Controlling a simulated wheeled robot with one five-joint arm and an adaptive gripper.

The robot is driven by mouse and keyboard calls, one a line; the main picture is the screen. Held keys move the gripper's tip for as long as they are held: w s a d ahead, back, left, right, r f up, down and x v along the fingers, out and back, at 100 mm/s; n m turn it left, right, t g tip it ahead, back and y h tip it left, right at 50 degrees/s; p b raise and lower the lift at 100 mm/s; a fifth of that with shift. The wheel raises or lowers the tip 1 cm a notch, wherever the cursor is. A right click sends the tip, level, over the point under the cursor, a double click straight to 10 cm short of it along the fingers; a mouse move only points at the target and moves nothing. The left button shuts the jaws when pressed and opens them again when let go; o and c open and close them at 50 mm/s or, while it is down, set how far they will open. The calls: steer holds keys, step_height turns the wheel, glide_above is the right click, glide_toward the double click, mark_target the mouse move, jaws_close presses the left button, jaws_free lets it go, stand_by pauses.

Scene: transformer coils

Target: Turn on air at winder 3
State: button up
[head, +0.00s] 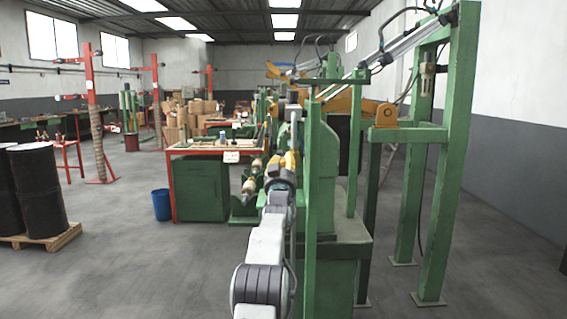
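A green winding machine (320,160) stands close in front of me, right of centre, with a tall green frame (455,140) on its right. A small air filter or regulator unit (427,78) hangs high on that frame. I cannot read a winder number or tell a valve's position. My white and grey arm reaches up and forward from the bottom centre, along the left side of the machine. Its far end, with my gripper (283,180), is small and overlaps dark and yellow parts behind it. I cannot make out the fingers or anything held.
A red-edged workbench (215,150) with a green cabinet stands left of the machine, a blue bin (161,205) beside it. Black drums (40,190) stand on a wooden pallet (62,238) at the far left. The grey floor between is clear. Stacked cartons (190,115) are farther back.

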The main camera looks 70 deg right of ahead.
jaws_close()
steer(key=shift+r, duration=0.25)
steer(key=r+y+p, duration=0.1)
steer(key=p, duration=0.2)
steer(key=r+y+p, duration=0.1)
steer(key=p, duration=0.3)
steer(key=g+y+p, duration=0.1)
steer(key=y+p, duration=0.1)
steer(key=p, duration=0.2)
steer(key=shift+d+r, duration=0.15)
steer(key=shift+r, duration=0.25)
steer(key=y+p, duration=0.1)
steer(key=p, duration=0.3)
steer(key=r+y+p, duration=0.1)
steer(key=p, duration=0.4)
steer(key=d+g+y+p, duration=0.1)
steer(key=p, duration=0.3)
steer(key=shift+w+r+n+y+p, duration=0.2)
steer(key=shift+r+n+y+p, duration=0.1)
steer(key=shift+r+y, duration=0.1)
steer(key=y+p, duration=0.1)
steer(key=p, duration=0.5)
steer(key=shift+d+y, duration=0.3)
steer(key=shift+y, duration=0.1)
steer(key=shift+w+d+f+y+p, duration=0.15)
steer(key=shift+y+p, duration=0.15)
steer(key=shift+p, duration=0.55)
